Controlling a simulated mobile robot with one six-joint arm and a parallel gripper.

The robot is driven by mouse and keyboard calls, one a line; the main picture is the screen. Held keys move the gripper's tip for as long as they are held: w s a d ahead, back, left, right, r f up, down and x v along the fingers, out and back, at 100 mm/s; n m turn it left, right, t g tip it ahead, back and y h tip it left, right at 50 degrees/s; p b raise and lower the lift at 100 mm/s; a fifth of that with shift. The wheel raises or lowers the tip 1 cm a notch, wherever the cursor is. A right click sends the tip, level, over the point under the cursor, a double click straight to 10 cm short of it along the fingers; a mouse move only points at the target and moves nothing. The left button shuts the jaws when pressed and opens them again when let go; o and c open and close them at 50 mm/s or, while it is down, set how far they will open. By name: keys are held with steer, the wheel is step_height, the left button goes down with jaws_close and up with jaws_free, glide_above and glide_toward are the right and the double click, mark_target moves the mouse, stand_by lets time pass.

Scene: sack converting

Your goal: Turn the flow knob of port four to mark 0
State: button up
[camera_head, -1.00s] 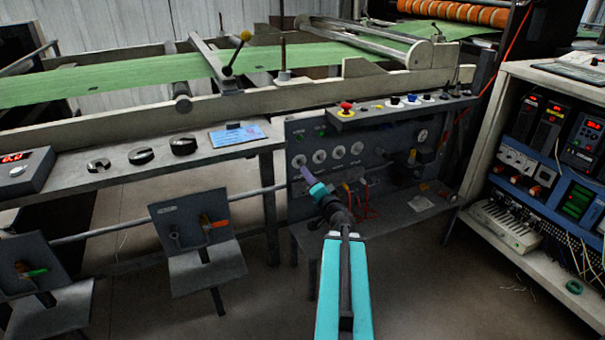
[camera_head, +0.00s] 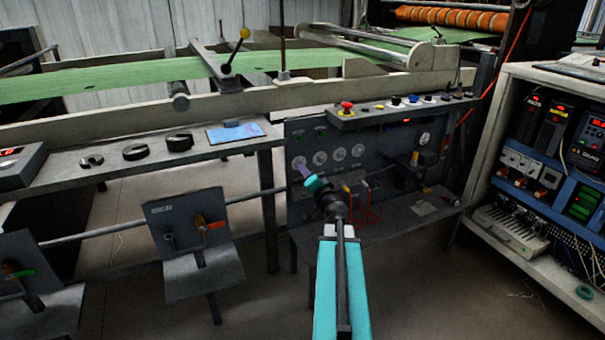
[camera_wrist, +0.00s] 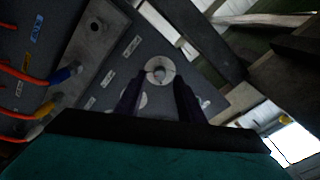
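A dark upright panel (camera_head: 376,140) in the head view carries a row of several round white dials. My gripper (camera_head: 303,168) reaches up to the leftmost dial (camera_head: 299,161) of that row. In the wrist view my gripper (camera_wrist: 159,80) is open, its two dark fingers apart. One round pale dial with a small centre knob (camera_wrist: 159,71) shows between and just beyond the fingertips; I cannot tell whether they touch it. A second dial (camera_wrist: 140,98) is partly hidden behind the left finger. The port labels and marks are too small to read.
A shelf with a red emergency button (camera_head: 347,106) and several small buttons juts out above the dials. Yellow-handled fittings with red hoses (camera_head: 368,190) sit right of my arm. A grey table with black knobs (camera_head: 136,152) stands left, an electronics cabinet (camera_head: 535,180) right.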

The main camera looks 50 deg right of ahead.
steer(key=shift+b+x, duration=0.3)
steer(key=shift+x, duration=0.85)
steer(key=shift+a, duration=0.1)
jaws_close()
